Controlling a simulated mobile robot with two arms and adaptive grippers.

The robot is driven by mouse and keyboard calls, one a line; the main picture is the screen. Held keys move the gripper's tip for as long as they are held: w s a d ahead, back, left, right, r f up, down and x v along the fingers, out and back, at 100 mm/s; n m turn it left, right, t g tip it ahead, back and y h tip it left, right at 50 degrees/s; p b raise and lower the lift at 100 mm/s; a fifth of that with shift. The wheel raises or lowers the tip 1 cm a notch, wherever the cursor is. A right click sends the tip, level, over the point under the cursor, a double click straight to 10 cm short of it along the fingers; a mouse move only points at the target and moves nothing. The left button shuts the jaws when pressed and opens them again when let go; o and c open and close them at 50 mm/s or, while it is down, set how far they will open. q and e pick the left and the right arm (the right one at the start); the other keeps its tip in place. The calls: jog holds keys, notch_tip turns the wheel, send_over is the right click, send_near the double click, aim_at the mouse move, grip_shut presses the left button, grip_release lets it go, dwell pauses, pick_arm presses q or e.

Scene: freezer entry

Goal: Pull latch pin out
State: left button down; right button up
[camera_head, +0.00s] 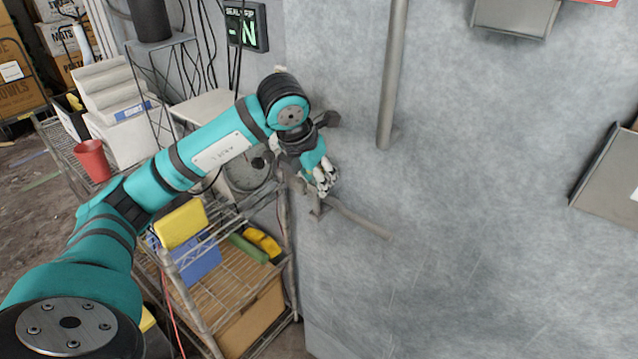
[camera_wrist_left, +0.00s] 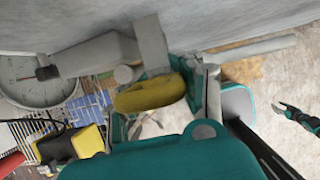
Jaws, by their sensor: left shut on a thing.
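My left gripper (camera_head: 322,182) is at the grey latch on the freezer wall, with its fingers shut around the latch pin. The pin is mostly hidden by the fingers, so I cannot tell how far it sits in the latch. The grey latch bar (camera_head: 360,222) slants down to the right from just below the gripper. In the left wrist view, grey latch hardware (camera_wrist_left: 100,54) is at the upper left, and a grey bar (camera_wrist_left: 252,48) runs to the right. My right gripper does not show in the head view.
A wire shelf (camera_head: 225,285) with a yellow box (camera_head: 181,223) and a blue bin (camera_head: 197,258) stands below my left arm. A vertical grey pipe handle (camera_head: 392,75) is on the wall above the latch. The wall to the right is mostly bare.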

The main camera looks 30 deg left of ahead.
pick_arm(q)
jog(key=shift+a+r, duration=0.2)
jog(key=shift+r, duration=0.25)
jog(key=shift+d, duration=0.1)
dwell(0.9)
jog(key=shift+d+r, duration=0.15)
jog(key=shift+r, duration=0.2)
jog(key=shift+r+p, duration=0.45)
jog(key=shift+r, duration=0.8)
dwell(2.0)
jog(key=shift+r+p, duration=0.4)
jog(key=shift+r, duration=0.8)
dwell(1.8)
